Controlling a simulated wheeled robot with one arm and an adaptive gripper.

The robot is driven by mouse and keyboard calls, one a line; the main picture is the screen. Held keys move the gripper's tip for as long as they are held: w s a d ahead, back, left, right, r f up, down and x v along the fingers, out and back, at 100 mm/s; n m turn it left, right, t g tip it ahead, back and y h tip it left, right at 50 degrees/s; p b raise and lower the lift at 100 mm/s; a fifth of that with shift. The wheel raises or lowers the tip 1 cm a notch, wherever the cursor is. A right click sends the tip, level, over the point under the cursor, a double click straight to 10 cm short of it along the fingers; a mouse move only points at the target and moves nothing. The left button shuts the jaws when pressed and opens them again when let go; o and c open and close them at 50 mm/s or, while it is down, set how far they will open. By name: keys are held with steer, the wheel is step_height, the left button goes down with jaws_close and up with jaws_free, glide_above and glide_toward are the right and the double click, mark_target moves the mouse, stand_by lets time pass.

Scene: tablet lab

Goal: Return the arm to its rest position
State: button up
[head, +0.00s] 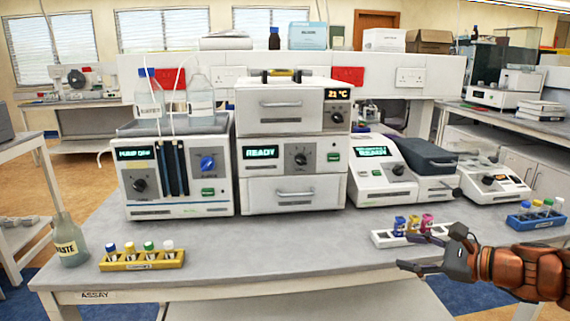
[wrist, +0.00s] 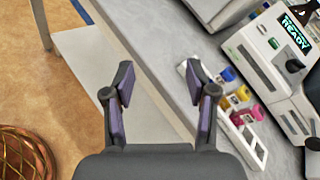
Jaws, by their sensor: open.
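My gripper (head: 416,254) is at the right of the head view, in front of the bench's right part, with my orange arm reaching in from the right edge. Its fingers are spread and nothing is between them. In the wrist view my gripper (wrist: 160,95) is open and empty above the front edge of the grey bench (wrist: 172,62). The white rack (head: 385,239) with blue, yellow and pink-red capped items stands on the bench just behind the gripper. It also shows in the wrist view (wrist: 252,146), to the right of the fingers, apart from them.
A blue rack (head: 535,221) of vials stands near the arm at right. A yellow rack (head: 142,262) and a waste bottle (head: 70,240) stand at the left front. Instruments line the back, including a pump unit (head: 178,170) and stacked white units (head: 290,150). The front middle is clear.

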steer(key=s+a+f+n+g+h, duration=0.1)
steer(key=s+a+f+n+g, duration=0.35)
steer(key=s+a+n, duration=0.35)
steer(key=s+a+f+n+g, duration=0.4)
steer(key=s+a+g, duration=0.15)
steer(key=a, duration=0.45)
steer(key=s+f+n+g+h, duration=0.2)
steer(key=s+f+n+h, duration=0.25)
steer(key=s, duration=0.55)
steer(key=s+d+n+g+h, duration=0.2)
steer(key=s+d+n+h, duration=0.25)
steer(key=s, duration=0.35)
step_height(320, 180, up, 15)
steer(key=w+d+t+p, duration=0.1)
steer(key=p, duration=1.3)
steer(key=shift+w+f+n+y, duration=0.15)
steer(key=shift+f+n+y, duration=0.05)
steer(key=shift+n+y, duration=0.1)
